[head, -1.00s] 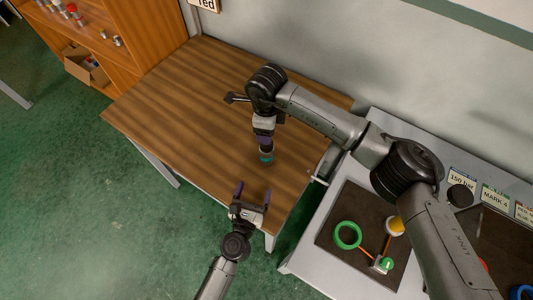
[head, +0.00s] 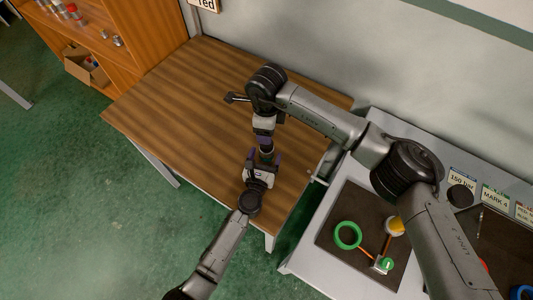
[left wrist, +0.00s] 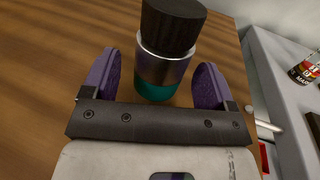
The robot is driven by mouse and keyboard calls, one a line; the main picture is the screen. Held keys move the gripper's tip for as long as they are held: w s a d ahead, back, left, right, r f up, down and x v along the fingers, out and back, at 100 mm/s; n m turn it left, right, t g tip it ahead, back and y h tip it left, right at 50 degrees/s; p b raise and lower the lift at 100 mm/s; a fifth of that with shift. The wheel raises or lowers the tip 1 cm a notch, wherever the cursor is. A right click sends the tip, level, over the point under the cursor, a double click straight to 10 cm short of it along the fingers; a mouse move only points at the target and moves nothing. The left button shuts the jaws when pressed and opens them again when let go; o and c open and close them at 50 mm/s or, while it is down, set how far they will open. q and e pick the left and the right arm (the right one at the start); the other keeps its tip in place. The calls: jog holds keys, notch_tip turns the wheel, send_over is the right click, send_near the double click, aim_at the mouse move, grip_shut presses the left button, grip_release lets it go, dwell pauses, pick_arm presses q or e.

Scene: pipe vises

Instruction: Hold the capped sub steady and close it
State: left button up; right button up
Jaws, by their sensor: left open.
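In the left wrist view the fingers of this gripper (left wrist: 157,80) show gaps to the sub on both sides. In the head view the left gripper hides most of the sub.
The wooden table (head: 190,100) is largely clear. To the right, a grey bench (head: 300,262) carries a dark mat with a green ring (head: 347,235), a small green-topped part (head: 383,264) and a yellow-and-white piece (head: 396,226). A vise handle (head: 318,178) juts out between table and bench.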

pick_arm(q)
jog(key=shift+w+d, duration=0.15)
jog(key=shift+w, duration=0.55)
